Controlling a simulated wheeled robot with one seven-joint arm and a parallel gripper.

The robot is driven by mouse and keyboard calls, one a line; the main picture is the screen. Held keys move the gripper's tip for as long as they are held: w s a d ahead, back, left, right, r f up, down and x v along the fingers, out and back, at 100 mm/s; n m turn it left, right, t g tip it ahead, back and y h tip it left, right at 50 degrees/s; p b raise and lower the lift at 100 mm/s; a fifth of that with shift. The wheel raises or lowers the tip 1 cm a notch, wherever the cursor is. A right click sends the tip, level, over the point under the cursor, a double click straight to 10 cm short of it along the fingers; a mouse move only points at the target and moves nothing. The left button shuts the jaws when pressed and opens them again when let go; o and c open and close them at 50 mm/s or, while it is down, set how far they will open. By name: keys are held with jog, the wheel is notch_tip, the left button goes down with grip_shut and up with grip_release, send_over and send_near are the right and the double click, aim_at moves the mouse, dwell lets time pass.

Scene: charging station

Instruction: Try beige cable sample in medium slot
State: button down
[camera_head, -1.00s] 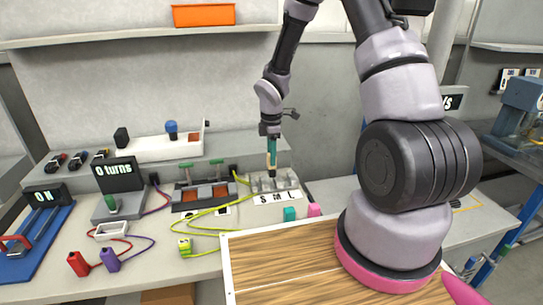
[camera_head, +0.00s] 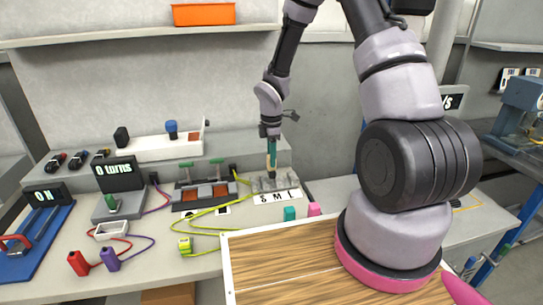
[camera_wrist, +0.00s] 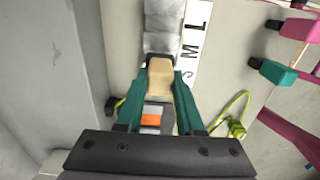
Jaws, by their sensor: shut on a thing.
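The slot block (camera_head: 282,183) with the labels S, M and L stands on the bench in the middle of the head view. My gripper (camera_head: 271,160) points down over its left part. In the wrist view my gripper (camera_wrist: 160,95) has its green fingers shut on the beige cable sample (camera_wrist: 159,78). The sample's dark lower end is at the near end of the metal block (camera_wrist: 163,30), by the S side. I cannot tell whether it touches or enters a slot. The S label is partly hidden by the fingers in the wrist view.
A teal plug (camera_head: 289,213) and a pink plug (camera_head: 314,209) lie in front of the block. A device with green handles (camera_head: 200,195) stands left of it, with yellow cable (camera_head: 205,211) nearby. A wooden board (camera_head: 285,265) fills the front.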

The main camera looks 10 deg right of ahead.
jog(key=shift+f, duration=0.5)
jog(key=shift+r, duration=0.1)
jog(key=shift+r, duration=0.55)
jog(key=shift+f, duration=0.65)
dwell(1.0)
jog(key=shift+c, duration=2.3)
grip_release()
notch_tip(320, 180, up, 11)
jog(key=shift+f, duration=0.1)
